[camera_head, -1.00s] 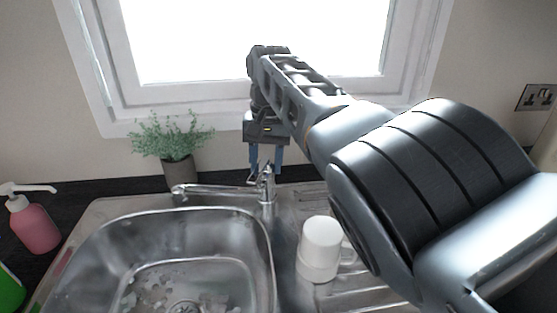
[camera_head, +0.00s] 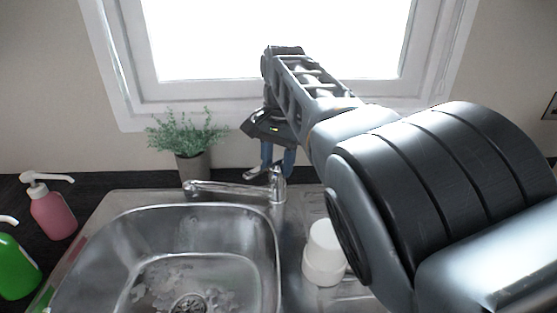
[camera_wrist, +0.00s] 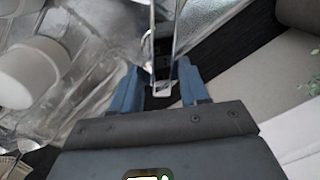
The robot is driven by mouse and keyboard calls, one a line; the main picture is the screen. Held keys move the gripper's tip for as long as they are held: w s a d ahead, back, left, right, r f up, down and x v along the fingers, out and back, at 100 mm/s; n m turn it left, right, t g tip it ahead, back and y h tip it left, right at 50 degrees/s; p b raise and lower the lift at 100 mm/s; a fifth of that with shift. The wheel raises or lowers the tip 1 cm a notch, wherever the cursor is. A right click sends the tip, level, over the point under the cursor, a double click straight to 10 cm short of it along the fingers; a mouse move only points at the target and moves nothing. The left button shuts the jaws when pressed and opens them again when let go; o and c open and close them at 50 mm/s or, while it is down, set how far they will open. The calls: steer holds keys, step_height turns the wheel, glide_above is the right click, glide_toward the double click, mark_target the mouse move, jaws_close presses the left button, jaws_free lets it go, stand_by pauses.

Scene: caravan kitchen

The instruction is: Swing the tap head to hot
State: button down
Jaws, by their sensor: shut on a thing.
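The chrome tap (camera_head: 278,190) stands at the back edge of the sink, with its long spout (camera_head: 225,188) reaching left over the basin. Its head has a small lever (camera_head: 252,174) pointing left. My gripper (camera_head: 278,166) comes down from above onto the tap head, its blue fingers on either side of it. In the wrist view, a narrow chrome part of the tap (camera_wrist: 163,85) lies between the fingers of my gripper (camera_wrist: 159,88). My gripper is shut on the tap head; the exact contact is partly hidden.
The steel sink basin (camera_head: 215,222) is left of the tap. White mugs (camera_head: 324,255) stand on the drainer at right, beside my arm. A potted plant (camera_head: 190,135) is behind the spout, below the window. Pink (camera_head: 54,215) and green (camera_head: 17,266) pump bottles stand at left.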

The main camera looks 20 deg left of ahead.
mark_target(280, 159)
steer(key=shift+w+r, duration=0.1)
steer(key=shift+r, duration=0.05)
steer(key=c, duration=0.6)
jaws_free()
steer(key=shift+o, duration=0.2)
steer(key=shift+d+r+b, duration=0.15)
steer(key=shift+r, duration=1.75)
steer(key=shift+d+r+b, duration=0.1)
steer(key=shift+r+b, duration=0.05)
steer(key=shift+r, duration=1.75)
